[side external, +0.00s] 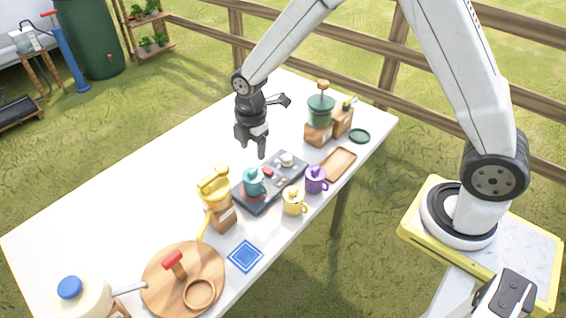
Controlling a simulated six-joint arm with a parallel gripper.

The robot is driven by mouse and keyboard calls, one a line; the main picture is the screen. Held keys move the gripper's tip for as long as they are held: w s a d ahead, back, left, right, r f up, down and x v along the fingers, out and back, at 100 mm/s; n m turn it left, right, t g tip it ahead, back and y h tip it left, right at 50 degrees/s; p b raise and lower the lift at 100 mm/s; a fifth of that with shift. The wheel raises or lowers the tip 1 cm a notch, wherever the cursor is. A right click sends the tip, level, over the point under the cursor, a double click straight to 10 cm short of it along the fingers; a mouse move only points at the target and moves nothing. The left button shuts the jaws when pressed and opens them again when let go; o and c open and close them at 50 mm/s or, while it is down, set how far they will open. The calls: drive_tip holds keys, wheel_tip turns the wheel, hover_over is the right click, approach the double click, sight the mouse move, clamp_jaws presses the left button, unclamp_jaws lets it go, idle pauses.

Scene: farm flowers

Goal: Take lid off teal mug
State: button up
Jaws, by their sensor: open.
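The teal mug (253,187) stands upright on the dark tray (262,205), towards its left end. A teal lid (252,174) appears to sit on top of the mug. My gripper (252,152) hangs above the table behind the mug, pointing down, apart from mug and lid. It is open, and nothing shows between its fingers.
A purple mug (315,180) and a yellow mug (293,202) stand in front of the tray. A yellow grinder-like item (215,187) stands close left of it. A wooden tray (337,164) lies right. The table (150,165) is clear at the back left.

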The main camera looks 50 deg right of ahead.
sight(252, 170)
drive_tip(key=shift+w+f, duration=0.1)
drive_tip(key=shift+f, duration=1.2)
drive_tip(key=shift+f, duration=0.1)
drive_tip(key=shift+w+f, duration=0.15)
drive_tip(key=shift+f, duration=1.1)
drive_tip(key=shift+w+f, duration=0.15)
drive_tip(key=shift+f, duration=1.05)
drive_tip(key=shift+c, duration=0.2)
clamp_jaws()
